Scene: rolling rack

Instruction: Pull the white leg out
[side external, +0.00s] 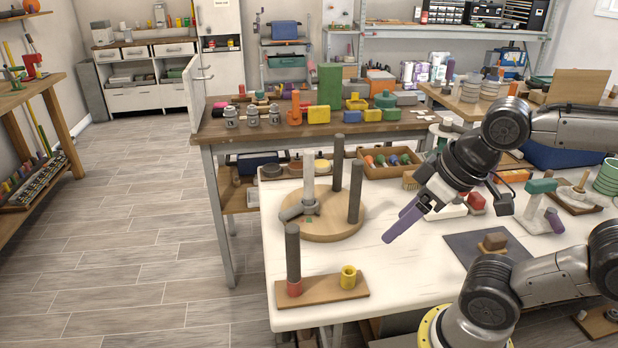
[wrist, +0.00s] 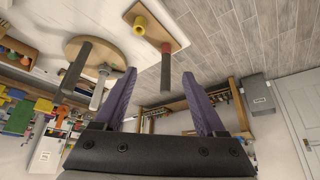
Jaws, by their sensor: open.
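The white leg (side external: 309,180) stands upright on a round wooden base (side external: 335,226) at the left of the white table. Two dark grey legs (side external: 356,190) stand on the same base, and a short grey piece (side external: 298,211) lies by the white leg's foot. My gripper (side external: 388,237) has purple fingers, is open and empty, and hangs above the table to the right of the base, apart from the legs.
A small board (side external: 335,292) at the front left corner carries a dark peg in a red socket (side external: 294,287) and a yellow cup (side external: 348,277). A wooden tray (side external: 390,170) stands behind the base. A grey mat (side external: 465,248) with a brown block lies right. Bare tabletop surrounds the base's front.

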